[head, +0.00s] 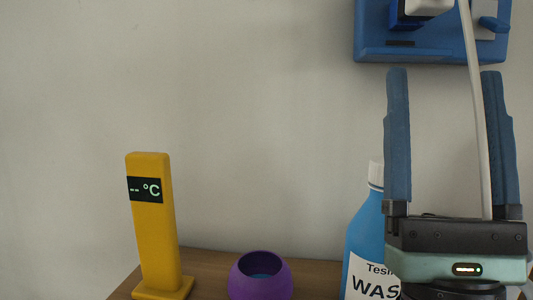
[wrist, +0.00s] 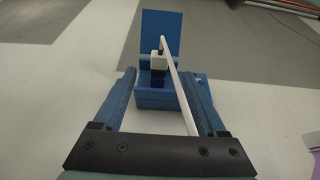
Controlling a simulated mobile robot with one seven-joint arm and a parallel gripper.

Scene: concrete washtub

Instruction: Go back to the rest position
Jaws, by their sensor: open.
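My gripper (head: 445,140) is in the right of the head view, with its two blue fingers pointing up and spread wide. It also shows in the wrist view (wrist: 162,98), open. A blue wall-mounted box (head: 385,53) is at the top right of the head view, above my fingertips, and is cut off by the frame. In the wrist view the blue box (wrist: 158,101) lies ahead, between and beyond the fingers. A white cable (head: 474,110) runs down from the box and passes between the fingers in the picture. I cannot tell whether it touches them.
A brown wooden surface (head: 210,267) runs along the bottom of the head view. On it stand a yellow thermometer (head: 155,225) reading "-- °C", a purple bowl (head: 261,278) and a blue bottle (head: 364,235) with a white cap, partly behind my gripper. The wall above the left half is clear.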

